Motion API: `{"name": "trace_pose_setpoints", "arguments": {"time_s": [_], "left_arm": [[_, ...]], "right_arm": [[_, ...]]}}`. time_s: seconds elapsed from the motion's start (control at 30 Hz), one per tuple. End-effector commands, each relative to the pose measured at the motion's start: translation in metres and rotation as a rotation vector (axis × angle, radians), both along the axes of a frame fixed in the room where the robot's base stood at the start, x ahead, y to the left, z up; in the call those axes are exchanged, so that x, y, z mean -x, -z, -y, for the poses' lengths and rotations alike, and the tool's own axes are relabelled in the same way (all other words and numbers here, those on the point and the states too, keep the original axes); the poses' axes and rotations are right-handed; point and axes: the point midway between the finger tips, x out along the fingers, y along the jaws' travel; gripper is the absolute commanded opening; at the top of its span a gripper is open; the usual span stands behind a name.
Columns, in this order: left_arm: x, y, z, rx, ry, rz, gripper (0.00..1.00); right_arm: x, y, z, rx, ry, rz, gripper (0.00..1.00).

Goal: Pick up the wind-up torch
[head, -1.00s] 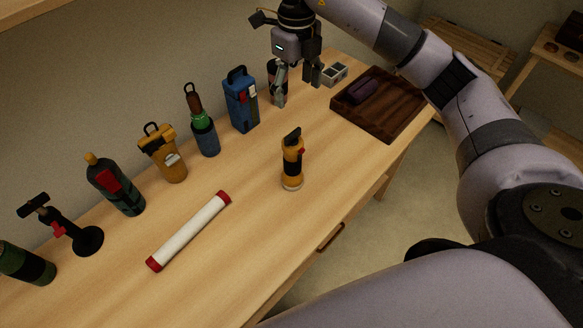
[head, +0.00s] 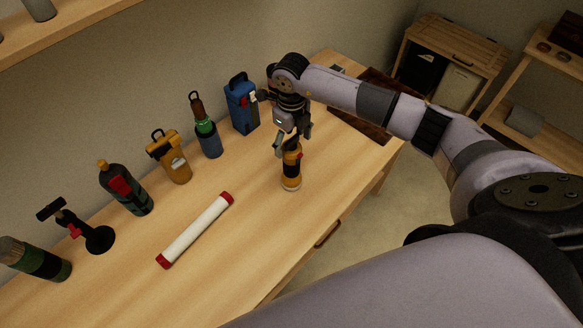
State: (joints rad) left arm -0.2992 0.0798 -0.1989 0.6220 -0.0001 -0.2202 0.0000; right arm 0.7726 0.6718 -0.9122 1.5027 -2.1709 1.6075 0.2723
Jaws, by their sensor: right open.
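The wind-up torch, as I take it, is the small yellow and black upright torch (head: 291,178) on the wooden table, right of the middle. My right gripper (head: 291,143) is open, fingers pointing down, right over the torch's upper end. The fingers hide the torch's top, and I cannot tell whether they touch it. My left gripper is not in view.
A white tube with red ends (head: 195,230) lies left of the torch. A yellow handled device (head: 171,160), a green and blue bottle (head: 207,138) and a blue case (head: 242,105) stand along the back. A dark wooden tray (head: 352,122) is partly behind my arm.

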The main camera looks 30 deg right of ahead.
Motion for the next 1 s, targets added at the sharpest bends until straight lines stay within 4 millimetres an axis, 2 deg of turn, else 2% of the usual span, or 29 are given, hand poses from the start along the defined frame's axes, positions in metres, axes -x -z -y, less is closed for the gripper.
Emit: {"name": "trace_pose_setpoints", "arguments": {"time_s": [0.1,0.33,1.0], "left_arm": [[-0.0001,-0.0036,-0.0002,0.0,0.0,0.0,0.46],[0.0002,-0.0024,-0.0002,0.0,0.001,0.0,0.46],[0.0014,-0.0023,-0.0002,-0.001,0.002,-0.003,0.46]], "right_arm": [[0.0004,0.0071,-0.0001,-0.001,0.0,0.0,0.71],[0.0002,0.0085,0.0001,0.0,0.0,0.0,0.7],[0.0001,0.0079,0.0001,0.0,0.0,0.001,0.25]]}}
